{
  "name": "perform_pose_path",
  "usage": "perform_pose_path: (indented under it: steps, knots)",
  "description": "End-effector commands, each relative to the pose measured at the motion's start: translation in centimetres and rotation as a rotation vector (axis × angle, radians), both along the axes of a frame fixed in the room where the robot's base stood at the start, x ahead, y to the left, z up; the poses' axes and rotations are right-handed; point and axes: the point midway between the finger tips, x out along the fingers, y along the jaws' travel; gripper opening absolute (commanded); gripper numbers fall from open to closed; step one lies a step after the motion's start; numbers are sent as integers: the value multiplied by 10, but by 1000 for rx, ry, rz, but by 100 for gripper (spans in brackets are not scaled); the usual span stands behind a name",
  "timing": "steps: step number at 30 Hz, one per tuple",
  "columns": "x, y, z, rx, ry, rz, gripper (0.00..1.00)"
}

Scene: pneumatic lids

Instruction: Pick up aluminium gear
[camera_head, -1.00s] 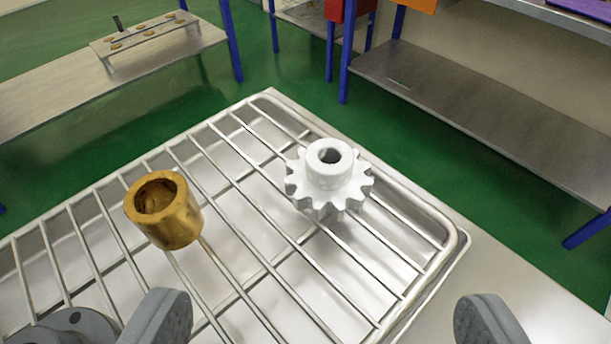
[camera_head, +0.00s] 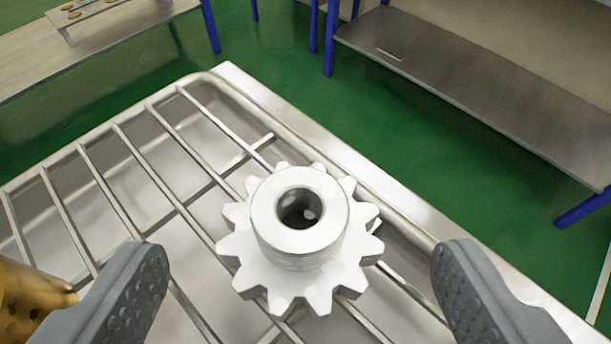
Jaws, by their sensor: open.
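The aluminium gear (camera_head: 265,268) is pale, toothed and has a raised round hub with a hole in its top. It lies flat on the wire rack, hub up, near the middle of the view. My gripper (camera_head: 300,275) is open, with one dark grey textured finger on each side of the gear. Clear gaps show between both fingers and the gear's teeth, and nothing is held.
The wire rack (camera_head: 130,150) sits in a metal tray. A steel shelf (camera_head: 470,90) and a bench (camera_head: 120,40) stand beyond the green floor.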

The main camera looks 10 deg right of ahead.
Motion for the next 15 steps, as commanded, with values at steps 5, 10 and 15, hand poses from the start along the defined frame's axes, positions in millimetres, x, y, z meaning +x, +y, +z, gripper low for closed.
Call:
perform_pose_path:
  steps: [5, 10, 15]
  knots:
    - [12, -1, -6, 4, -1, 3, 76]
    - [15, -3, -8, 2, -1, 1, 76]
    - [15, -3, -7, 1, -1, 0, 76]
